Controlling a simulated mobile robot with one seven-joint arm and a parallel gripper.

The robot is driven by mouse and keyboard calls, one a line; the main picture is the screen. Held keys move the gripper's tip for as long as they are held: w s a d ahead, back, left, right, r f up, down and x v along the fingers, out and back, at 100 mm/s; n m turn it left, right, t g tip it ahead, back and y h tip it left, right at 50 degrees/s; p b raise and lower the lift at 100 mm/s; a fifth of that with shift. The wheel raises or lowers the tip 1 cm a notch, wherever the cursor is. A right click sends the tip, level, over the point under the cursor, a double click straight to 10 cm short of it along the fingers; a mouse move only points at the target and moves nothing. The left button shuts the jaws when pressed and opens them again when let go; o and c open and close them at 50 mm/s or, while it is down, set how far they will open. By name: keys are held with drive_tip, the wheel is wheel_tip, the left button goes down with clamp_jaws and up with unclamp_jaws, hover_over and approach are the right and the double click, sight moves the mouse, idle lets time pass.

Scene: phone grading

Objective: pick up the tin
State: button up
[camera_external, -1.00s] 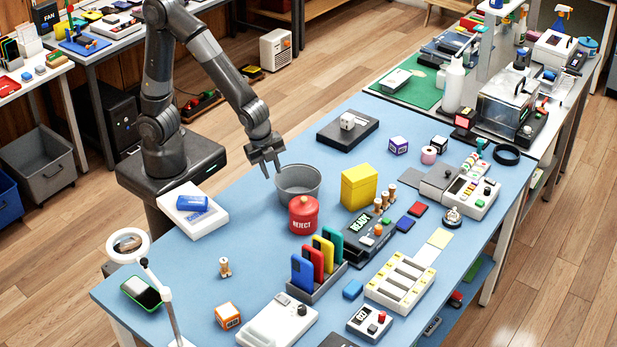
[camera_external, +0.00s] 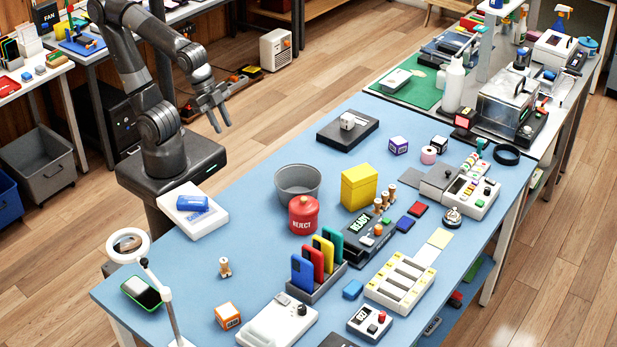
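A red tin (camera_external: 303,215) with a lid and the word REJECT on it stands upright on the blue table (camera_external: 240,262). It is just in front of a grey round tub (camera_external: 298,182), and I cannot tell whether the two touch. My gripper (camera_external: 223,127) is raised at the upper left, off the table's far left edge and well away from the tin. Its fingers point down and are spread apart, with nothing between them.
A yellow box (camera_external: 358,187) stands right of the tin. A rack of upright coloured phones (camera_external: 318,262) is in front of it. A white tray with a blue item (camera_external: 194,211) lies to the left. The table left of the tin is mostly clear.

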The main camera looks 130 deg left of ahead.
drive_tip(key=shift+n+t+h, duration=0.4)
drive_tip(key=shift+n+t, duration=0.1)
drive_tip(key=s, duration=0.1)
drive_tip(key=s+d+r, duration=0.1)
drive_tip(key=s, duration=0.2)
drive_tip(key=shift+d+r, duration=0.25)
drive_tip(key=shift+r, duration=0.05)
drive_tip(key=shift+o, duration=0.6)
drive_tip(key=shift+s+d, duration=0.1)
drive_tip(key=shift+s, duration=0.05)
drive_tip(key=o, duration=1.5)
